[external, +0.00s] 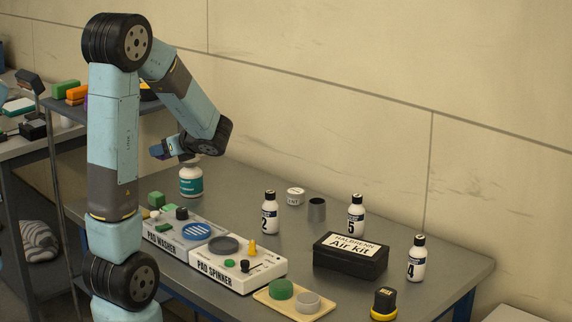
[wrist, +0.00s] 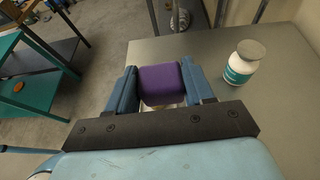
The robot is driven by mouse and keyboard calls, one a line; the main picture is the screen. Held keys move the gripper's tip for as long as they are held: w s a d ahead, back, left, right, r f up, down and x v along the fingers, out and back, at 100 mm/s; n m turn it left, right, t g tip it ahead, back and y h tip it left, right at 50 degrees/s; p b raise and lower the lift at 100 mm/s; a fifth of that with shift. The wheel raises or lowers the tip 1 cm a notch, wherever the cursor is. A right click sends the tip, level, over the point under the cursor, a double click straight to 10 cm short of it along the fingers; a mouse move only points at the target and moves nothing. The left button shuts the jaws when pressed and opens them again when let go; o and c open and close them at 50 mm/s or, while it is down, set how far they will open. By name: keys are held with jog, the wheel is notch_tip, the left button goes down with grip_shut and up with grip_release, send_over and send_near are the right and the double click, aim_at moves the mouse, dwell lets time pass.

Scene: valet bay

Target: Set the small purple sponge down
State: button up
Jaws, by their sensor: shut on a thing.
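The small purple sponge (wrist: 160,84) is between the two blue fingers of my gripper (wrist: 161,88) in the wrist view. My gripper is shut on it. In the external view my gripper (external: 158,151) is above the far left part of the grey table (external: 345,209), left of the white bottle with a teal label (external: 190,181). Only a small dark purple bit of the sponge shows there. The sponge appears held above the table top; the exact gap cannot be told.
The white bottle (wrist: 243,62) stands right of my gripper in the wrist view. The pad washer (external: 168,236) and pad spinner (external: 235,272) sit along the near edge. Numbered bottles, a black Air kit box (external: 350,262) and a tan tray (external: 268,299) stand farther right.

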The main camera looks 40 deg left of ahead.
jog(key=w+d+r+m+t+h, duration=0.1)
jog(key=w+d+r+m+t, duration=0.25)
jog(key=w+m+t, duration=0.2)
send_over(217, 206)
jog(key=shift+t, duration=0.25)
notch_tip(217, 206, down, 20)
jog(key=shift+s+f, duration=0.1)
jog(key=shift+f, duration=0.15)
jog(key=shift+w+f, duration=0.25)
jog(key=shift+f, duration=1.6)
